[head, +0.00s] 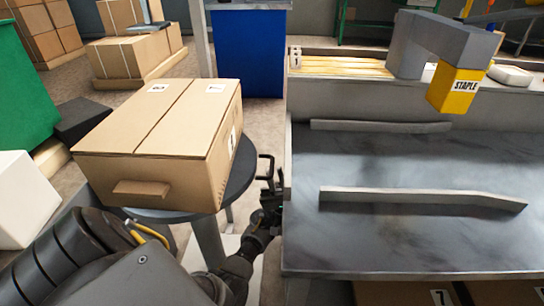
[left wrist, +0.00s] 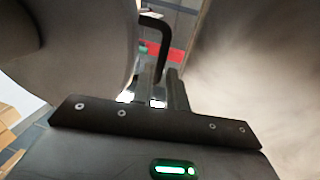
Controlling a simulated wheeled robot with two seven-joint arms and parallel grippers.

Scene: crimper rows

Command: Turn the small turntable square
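The small turntable (head: 243,178) is a dark round disc on a grey post, left of the steel bench. A cardboard box (head: 160,130) lies on it, its edges at an angle to the bench edge. A black bent handle (head: 266,160) stands out from the disc's right side; it also shows in the left wrist view (left wrist: 163,38). My left gripper (head: 270,190) is in the gap between disc and bench, at the handle. In the left wrist view its fingers (left wrist: 162,90) are apart, with the handle's lower end between or just beyond them. My right gripper is out of view.
The steel bench (head: 420,240) has two low guide rails (head: 420,197) and a grey arm with a yellow STAPLE head (head: 456,88). The gap by my left gripper is narrow. A white block (head: 22,200) and a green bin (head: 25,90) stand at the left.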

